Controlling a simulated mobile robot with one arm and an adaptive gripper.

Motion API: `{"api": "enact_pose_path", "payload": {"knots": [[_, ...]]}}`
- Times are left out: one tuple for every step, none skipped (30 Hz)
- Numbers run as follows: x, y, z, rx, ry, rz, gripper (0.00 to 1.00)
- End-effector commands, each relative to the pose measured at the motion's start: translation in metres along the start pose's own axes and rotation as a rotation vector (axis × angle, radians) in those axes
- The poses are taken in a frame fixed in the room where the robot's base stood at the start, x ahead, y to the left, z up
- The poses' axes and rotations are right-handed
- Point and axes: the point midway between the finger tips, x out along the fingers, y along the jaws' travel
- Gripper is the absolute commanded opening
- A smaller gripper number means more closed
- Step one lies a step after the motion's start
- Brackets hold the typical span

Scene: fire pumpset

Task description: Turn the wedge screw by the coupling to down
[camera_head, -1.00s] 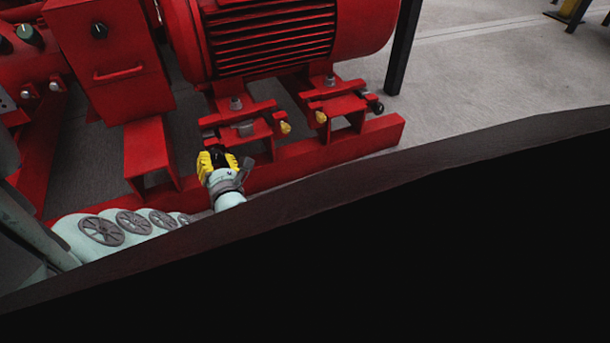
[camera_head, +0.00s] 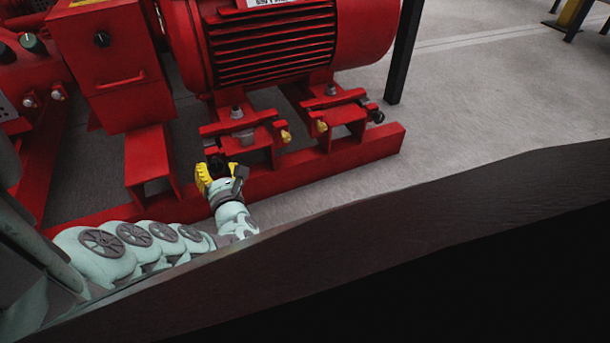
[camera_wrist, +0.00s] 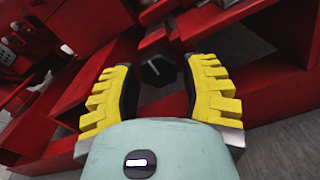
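A black wedge screw head (camera_wrist: 158,70) with a pale mark line across it sits between the yellow fingers of my gripper (camera_wrist: 158,88) in the wrist view. Gaps show between the head and both fingers, so my gripper is open around it without gripping. In the head view my gripper (camera_head: 217,172) is at the near left end of the red motor foot support (camera_head: 240,128), on the coupling side. The dark screw there is largely hidden by the fingers. Two yellow screws (camera_head: 286,136) (camera_head: 321,126) and another black screw (camera_head: 377,116) show further right.
The red motor (camera_head: 270,45) stands above the supports on a red base frame (camera_head: 330,165). A red box with a handle (camera_head: 110,70) and a red pedestal (camera_head: 148,160) are to the left. A black post (camera_head: 404,50) stands at right. Grey floor is open beyond.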

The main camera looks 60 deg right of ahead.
Motion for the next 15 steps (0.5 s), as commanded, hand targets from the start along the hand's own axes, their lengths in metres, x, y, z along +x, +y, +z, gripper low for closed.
{"api": "enact_pose_path", "payload": {"knots": [[0.0002,0.0,0.0005,0.0,-0.002,0.0,0.5],[0.0002,-0.0001,0.0007,0.0,-0.002,0.0,0.53],[0.0002,-0.0001,0.0009,0.0,-0.003,0.0,0.57],[0.0002,-0.0001,0.0011,0.0,-0.003,0.0,0.6],[0.0002,-0.0001,0.0012,0.0,-0.003,0.0,0.64],[0.0003,-0.0001,0.0014,0.0,-0.004,0.0,0.64],[0.0003,-0.0002,0.0015,0.0,-0.004,0.0,0.64],[0.0003,-0.0002,0.0016,0.0,-0.004,0.0,0.64],[0.0003,-0.0002,0.0016,0.001,-0.005,0.0,0.64],[0.0003,-0.0002,0.0017,0.001,-0.005,0.0,0.64],[0.0003,-0.0002,0.0018,0.001,-0.005,0.0,0.64],[0.0002,-0.0003,0.0018,0.0,-0.005,0.0,0.64],[0.0,-0.0004,0.0018,0.0,-0.005,0.0,0.64],[-0.0003,-0.0004,0.0019,0.0,-0.005,0.0,0.64],[-0.0011,-0.0004,0.0019,0.001,-0.006,0.0,0.64]]}}
